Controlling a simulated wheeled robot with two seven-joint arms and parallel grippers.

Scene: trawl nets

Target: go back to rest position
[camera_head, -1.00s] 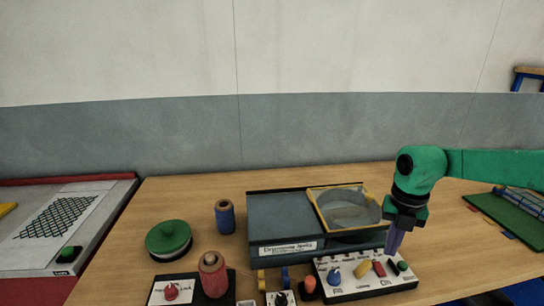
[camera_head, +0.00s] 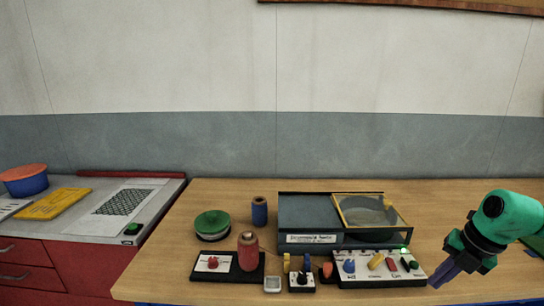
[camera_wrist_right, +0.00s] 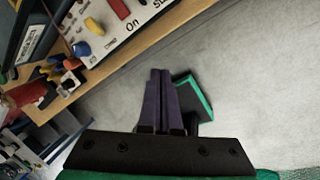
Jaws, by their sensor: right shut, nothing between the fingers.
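My right gripper (camera_head: 441,278) is at the lower right of the head view, pointing down and left beside the right end of the white control panel (camera_head: 378,281). Its purple fingers are shut together and empty; they also show in the right wrist view (camera_wrist_right: 160,90), against the pale floor and apart from the panel and table edge. My left gripper is not in view.
The grey machine (camera_head: 308,213) with a yellow-framed clear cover (camera_head: 370,209) stands behind the panel. A red spool (camera_head: 248,252), blue spool (camera_head: 259,211) and green-topped round item (camera_head: 212,224) stand left on the wooden table (camera_head: 160,262). A red cabinet (camera_head: 80,270) adjoins it.

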